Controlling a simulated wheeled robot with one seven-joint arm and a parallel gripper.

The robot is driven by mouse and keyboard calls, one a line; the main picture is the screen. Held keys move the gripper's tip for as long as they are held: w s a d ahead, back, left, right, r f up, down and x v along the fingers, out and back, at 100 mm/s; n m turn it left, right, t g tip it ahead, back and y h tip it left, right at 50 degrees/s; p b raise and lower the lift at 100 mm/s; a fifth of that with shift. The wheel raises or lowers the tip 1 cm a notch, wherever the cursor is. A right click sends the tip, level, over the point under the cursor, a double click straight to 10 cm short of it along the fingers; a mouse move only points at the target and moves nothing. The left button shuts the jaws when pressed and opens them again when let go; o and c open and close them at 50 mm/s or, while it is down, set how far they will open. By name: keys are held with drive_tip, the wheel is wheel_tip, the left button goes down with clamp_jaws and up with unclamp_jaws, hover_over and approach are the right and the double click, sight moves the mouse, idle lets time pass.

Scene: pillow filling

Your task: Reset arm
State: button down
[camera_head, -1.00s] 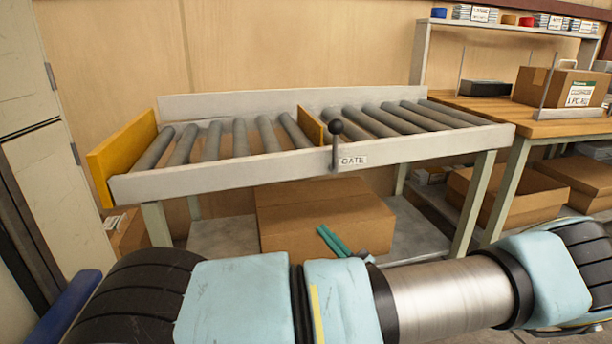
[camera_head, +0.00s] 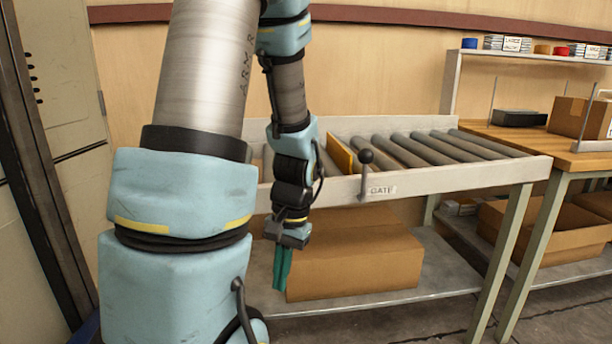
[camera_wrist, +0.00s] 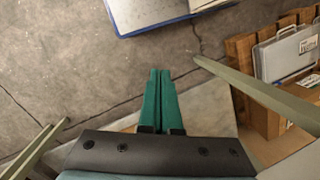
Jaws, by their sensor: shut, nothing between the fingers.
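My arm is raised in the head view, with its upper links standing tall at the left and the forearm hanging down. My gripper (camera_head: 283,268) points down in front of the roller conveyor (camera_head: 455,185), close to a cardboard box (camera_head: 360,262) on the shelf under it. Its green fingers are shut together with nothing between them, and they show the same in the wrist view (camera_wrist: 160,88). My arm hides the left half of the conveyor.
A gate lever (camera_head: 365,170) with a GATE label stands at the conveyor's front rail. A wooden table (camera_head: 540,140) with a box is at the right. A grey cabinet (camera_head: 65,120) is at the left. The wrist view shows bare concrete floor (camera_wrist: 60,60) below the fingers.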

wheel_tip(320, 180, up, 29)
drive_tip(key=w+a+n+t+h+p, duration=0.1)
drive_tip(key=n+t+h+p, duration=0.1)
drive_tip(key=p, duration=2.1)
drive_tip(key=shift+a+n+t+p, duration=0.35)
drive_tip(key=shift+n+t+p, duration=0.05)
drive_tip(key=shift+n, duration=0.1)
